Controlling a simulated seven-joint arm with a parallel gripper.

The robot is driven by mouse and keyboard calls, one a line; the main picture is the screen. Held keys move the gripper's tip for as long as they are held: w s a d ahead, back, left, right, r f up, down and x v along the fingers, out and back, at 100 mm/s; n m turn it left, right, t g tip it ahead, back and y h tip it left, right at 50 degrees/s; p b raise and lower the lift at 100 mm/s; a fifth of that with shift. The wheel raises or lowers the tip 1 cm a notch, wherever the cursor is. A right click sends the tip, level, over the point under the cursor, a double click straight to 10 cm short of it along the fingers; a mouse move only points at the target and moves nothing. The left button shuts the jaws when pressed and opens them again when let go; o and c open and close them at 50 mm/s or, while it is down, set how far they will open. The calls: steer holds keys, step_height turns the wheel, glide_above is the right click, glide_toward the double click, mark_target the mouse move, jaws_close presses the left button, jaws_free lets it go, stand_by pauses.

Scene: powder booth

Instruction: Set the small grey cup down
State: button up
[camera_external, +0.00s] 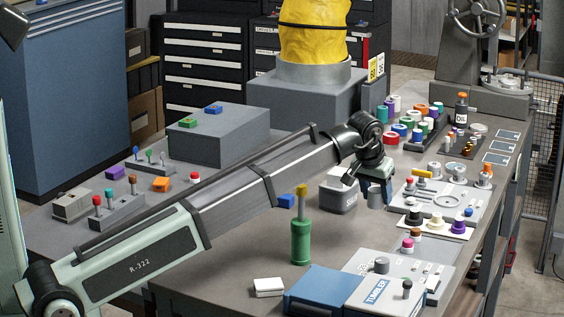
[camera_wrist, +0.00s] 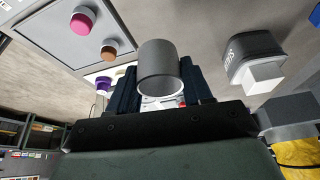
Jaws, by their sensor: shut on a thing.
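The small grey cup (camera_external: 375,199) is held between the dark fingers of my gripper (camera_external: 376,180), over the right part of the grey worktable (camera_external: 230,284). My gripper is shut on the cup. In the wrist view the cup (camera_wrist: 158,66) is a smooth grey cylinder with one finger of my gripper (camera_wrist: 160,86) on each side of it. Whether the cup's underside touches the table or hangs just above it, I cannot tell.
A grey tub (camera_external: 338,200) stands just left of the cup. Panels with coloured knobs (camera_external: 414,186) lie close on the right. A green cylinder (camera_external: 301,242) and the blue-and-grey tumbler box (camera_external: 325,288) stand in front. Some bare tabletop lies between them.

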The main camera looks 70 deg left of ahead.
steer(key=s+a+r+n+g, duration=0.1)
steer(key=s+a+n, duration=0.3)
steer(key=s+a, duration=1.3)
steer(key=s+f+n+g+y, duration=0.2)
steer(key=s+n+g, duration=0.1)
steer(key=s+n, duration=0.4)
steer(key=shift+w+d+f, duration=0.15)
steer(key=shift+f, duration=2.05)
steer(key=shift+w+d+f, duration=0.1)
steer(key=shift+f, duration=2.05)
steer(key=shift+f, duration=0.1)
steer(key=o, duration=1)
steer(key=shift+o, duration=0.2)
